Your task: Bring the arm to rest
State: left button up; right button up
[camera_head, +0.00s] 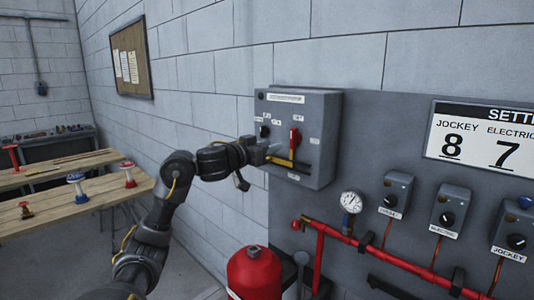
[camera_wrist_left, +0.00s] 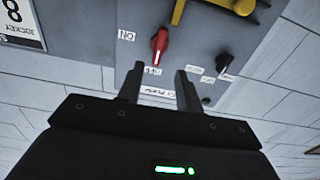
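My left arm reaches up from the bottom left in the head view. Its gripper (camera_head: 262,153) is in front of the grey control box (camera_head: 318,165) on the wall. The wrist view shows its two fingers (camera_wrist_left: 160,70) apart, with nothing held between them. A red switch handle (camera_head: 295,140) is on the box face; it also shows in the wrist view (camera_wrist_left: 158,46), just beyond the fingertips. Whether a finger touches the box cannot be told. A yellow bar (camera_head: 285,162) lies below the handle. My right gripper is not in view.
Right of the box, a grey panel carries a pressure gauge (camera_head: 350,202), red pipe (camera_head: 390,255) and several small switch boxes. A red cylinder (camera_head: 254,272) stands below. Wooden benches (camera_head: 105,190) with valves are at left; a pinboard (camera_head: 132,60) hangs on the wall.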

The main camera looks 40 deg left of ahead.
pick_arm(q)
jog(key=shift+s, duration=0.4)
